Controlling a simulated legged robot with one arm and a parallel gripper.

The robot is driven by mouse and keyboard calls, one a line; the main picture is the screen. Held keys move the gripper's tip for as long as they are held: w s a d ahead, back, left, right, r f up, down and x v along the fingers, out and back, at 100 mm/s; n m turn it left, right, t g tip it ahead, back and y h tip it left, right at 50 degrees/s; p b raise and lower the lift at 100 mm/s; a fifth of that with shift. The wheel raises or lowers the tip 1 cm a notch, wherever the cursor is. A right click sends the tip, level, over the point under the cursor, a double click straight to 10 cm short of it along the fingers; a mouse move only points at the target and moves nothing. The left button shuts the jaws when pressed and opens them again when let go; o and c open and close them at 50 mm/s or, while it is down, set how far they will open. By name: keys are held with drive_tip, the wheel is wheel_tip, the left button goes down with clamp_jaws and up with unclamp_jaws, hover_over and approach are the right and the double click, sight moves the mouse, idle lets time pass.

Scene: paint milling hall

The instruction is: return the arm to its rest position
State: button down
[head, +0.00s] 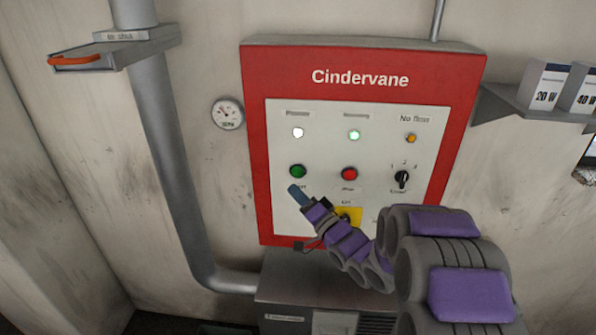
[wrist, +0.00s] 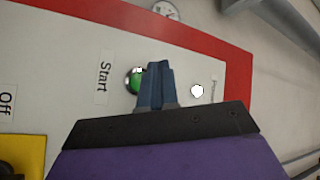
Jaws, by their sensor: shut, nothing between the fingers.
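My gripper (head: 296,192) is shut and empty, with blue-grey fingertips, in front of the red-framed Cindervane control panel (head: 360,78). Its tip shows just below the green Start button (head: 297,171) in the head view. In the wrist view my shut fingers (wrist: 155,80) overlap the right part of the green button (wrist: 134,80); I cannot tell whether they touch it. My grey and purple arm reaches up from the lower right and hides part of the panel's lower area. The green Running lamp (head: 354,135) and the white Power lamp (head: 298,132) look lit.
A red button (head: 349,174), a black selector (head: 401,178) and a yellow plate (head: 350,215) sit on the panel. A gauge (head: 227,113) is on the wall. A shelf (head: 530,108) holds boxes at right.

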drive_tip(key=s+d+f+g+h+b, duration=0.2)
drive_tip(key=s+d+f+g+h, duration=0.15)
drive_tip(key=s+d+h, duration=0.45)
drive_tip(key=s+d+f+g+h+b, duration=0.25)
drive_tip(key=s+d+f+h, duration=0.3)
drive_tip(key=d, duration=0.55)
drive_tip(key=s+f+n+g+b, duration=0.2)
drive_tip(key=s+g, duration=0.9)
drive_tip(key=s, duration=2.3)
drive_tip(key=shift+s+a+n, duration=0.15)
drive_tip(key=shift+a+n, duration=0.2)
drive_tip(key=shift+n, duration=0.25)
